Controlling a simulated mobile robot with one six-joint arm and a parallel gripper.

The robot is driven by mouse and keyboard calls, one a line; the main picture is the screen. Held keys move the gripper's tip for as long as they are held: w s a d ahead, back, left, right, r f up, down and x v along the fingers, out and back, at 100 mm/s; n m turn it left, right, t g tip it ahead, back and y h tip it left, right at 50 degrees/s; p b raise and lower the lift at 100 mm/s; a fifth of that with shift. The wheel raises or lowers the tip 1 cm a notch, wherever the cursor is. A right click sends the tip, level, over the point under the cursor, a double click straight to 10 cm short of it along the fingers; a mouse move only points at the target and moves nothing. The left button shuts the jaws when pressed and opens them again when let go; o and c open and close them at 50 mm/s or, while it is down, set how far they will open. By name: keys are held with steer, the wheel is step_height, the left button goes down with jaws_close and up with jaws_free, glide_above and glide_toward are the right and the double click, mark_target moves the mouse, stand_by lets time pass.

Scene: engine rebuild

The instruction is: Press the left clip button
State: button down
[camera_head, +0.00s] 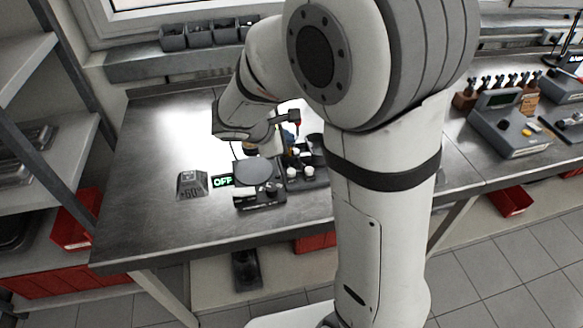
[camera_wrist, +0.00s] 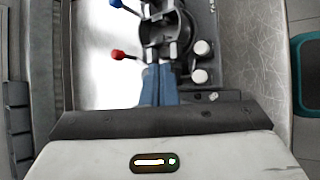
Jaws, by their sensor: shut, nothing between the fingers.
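A dark fixture (camera_head: 312,184) with clamp parts stands on the metal bench, partly hidden by my arm. Two white round buttons sit on its front edge, a left one (camera_head: 292,173) and a right one (camera_head: 309,171). In the wrist view the white buttons show one above the other, an upper one (camera_wrist: 202,47) and a lower one (camera_wrist: 198,76). I cannot tell for sure which is the left clip button. My gripper (camera_wrist: 158,70) has its blue fingers together and empty, over the fixture beside the lower white button. Whether the fingertips touch the fixture is unclear.
A red-knobbed lever (camera_wrist: 118,55) and a blue-knobbed lever (camera_wrist: 116,3) stick out by the fingers. A round-plate device (camera_head: 253,172), an "OFF" display (camera_head: 222,181) and a grey block (camera_head: 192,184) stand left of the fixture.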

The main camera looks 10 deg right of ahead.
steer(key=shift+d+f, duration=0.1)
steer(key=b, duration=0.6)
glide_above(288, 173)
step_height(288, 173, down, 8)
steer(key=shift+r, duration=0.2)
steer(key=shift+f+b, duration=0.4)
steer(key=shift+f, duration=0.1)
steer(key=shift+f, duration=0.1)
stand_by(1.2)
steer(key=shift+f+b, duration=0.35)
steer(key=shift+b, duration=0.2)
steer(key=shift+f+b, duration=0.45)
steer(key=shift+b, duration=0.05)
stand_by(0.5)
steer(key=shift+r, duration=0.1)
steer(key=shift+r+p, duration=0.6)
steer(key=shift+r, duration=0.2)
